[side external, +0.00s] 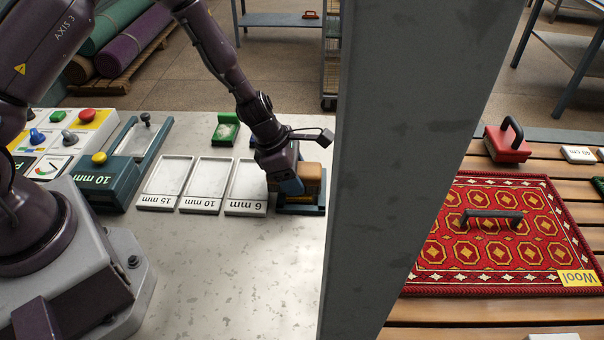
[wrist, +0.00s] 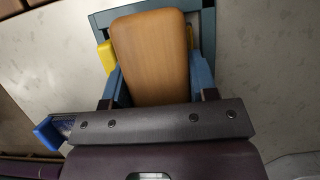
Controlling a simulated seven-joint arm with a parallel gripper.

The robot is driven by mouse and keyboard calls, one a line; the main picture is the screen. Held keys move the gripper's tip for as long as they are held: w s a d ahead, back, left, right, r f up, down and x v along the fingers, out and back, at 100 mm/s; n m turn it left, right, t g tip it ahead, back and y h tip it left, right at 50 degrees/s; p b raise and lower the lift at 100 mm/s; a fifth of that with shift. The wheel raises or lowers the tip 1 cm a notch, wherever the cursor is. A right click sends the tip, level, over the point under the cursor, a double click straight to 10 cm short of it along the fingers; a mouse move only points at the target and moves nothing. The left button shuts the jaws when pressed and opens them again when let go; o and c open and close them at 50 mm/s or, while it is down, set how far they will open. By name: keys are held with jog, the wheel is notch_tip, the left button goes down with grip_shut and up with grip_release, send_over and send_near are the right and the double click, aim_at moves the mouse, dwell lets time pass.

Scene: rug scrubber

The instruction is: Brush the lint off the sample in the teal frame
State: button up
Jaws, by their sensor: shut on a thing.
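My gripper (side external: 288,182) is at the right end of the pale bench, beside the grey pillar. Its blue fingers are shut on a wooden-backed brush (side external: 313,181), one finger on each long side in the wrist view (wrist: 152,75). The brush's tan back (wrist: 150,45) faces the wrist camera, with yellow parts at its sides. Under it is a teal frame (side external: 300,209), whose rim shows around the brush in the wrist view (wrist: 208,22). The brush hides the sample and any lint, and I cannot tell whether its bristles touch.
A grey pillar (side external: 420,130) stands close right of my gripper. Trays marked 6 mm (side external: 246,207), 10 mm and 15 mm lie to the left, with a teal device (side external: 108,198) beyond. The front bench is clear.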

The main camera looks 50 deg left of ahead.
aim_at(313, 169)
jog(key=shift+w+d, duration=1.55)
jog(key=shift+d, duration=0.25)
jog(key=shift+a+r, duration=0.15)
jog(key=shift+a+r, duration=0.15)
jog(key=shift+r, duration=2.8)
